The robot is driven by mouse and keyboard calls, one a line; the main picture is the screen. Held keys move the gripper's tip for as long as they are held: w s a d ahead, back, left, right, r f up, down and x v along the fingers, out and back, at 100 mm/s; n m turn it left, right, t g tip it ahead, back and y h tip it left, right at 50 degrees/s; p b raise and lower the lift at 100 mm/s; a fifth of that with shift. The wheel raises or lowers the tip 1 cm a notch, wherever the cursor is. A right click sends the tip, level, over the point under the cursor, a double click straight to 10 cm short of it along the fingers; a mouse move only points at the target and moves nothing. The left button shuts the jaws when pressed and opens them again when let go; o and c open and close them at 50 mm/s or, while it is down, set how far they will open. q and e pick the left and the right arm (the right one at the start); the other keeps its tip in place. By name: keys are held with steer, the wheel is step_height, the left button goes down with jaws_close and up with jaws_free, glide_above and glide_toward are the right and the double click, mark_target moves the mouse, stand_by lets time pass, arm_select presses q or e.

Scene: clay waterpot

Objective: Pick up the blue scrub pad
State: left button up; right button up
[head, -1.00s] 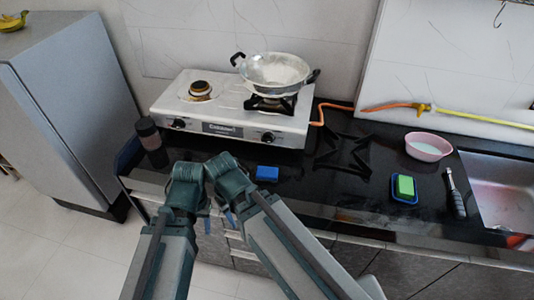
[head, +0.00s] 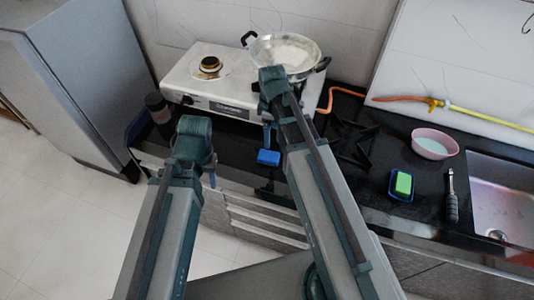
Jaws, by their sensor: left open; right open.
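The blue scrub pad (head: 268,158) lies on the black countertop (head: 236,150), near its front edge and in front of the stove. My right gripper (head: 267,137) points down just behind and above the pad, its fingers partly hidden by its own arm. It is open and holds nothing that I can see; whether it touches the pad I cannot tell. My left gripper (head: 212,177) is open and empty, to the left of the pad near the counter's front edge, mostly hidden by its wrist.
A white gas stove (head: 225,103) with a metal wok (head: 290,50) stands behind. A dark bottle (head: 158,108) is at left. To the right are a green sponge (head: 403,184) in a blue dish (head: 394,195), a pink bowl (head: 434,145), a dark-handled tool (head: 452,205) and the sink (head: 500,200).

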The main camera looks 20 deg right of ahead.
steer(key=b, duration=0.9)
glide_above(269, 155)
steer(key=s, duration=0.1)
step_height(269, 155, down, 9)
steer(key=shift+r, duration=0.15)
steer(key=f+b, duration=0.3)
steer(key=w+f+b, duration=0.1)
steer(key=f+b, duration=0.1)
steer(key=shift+a+f, duration=0.1)
steer(key=shift+f, duration=0.05)
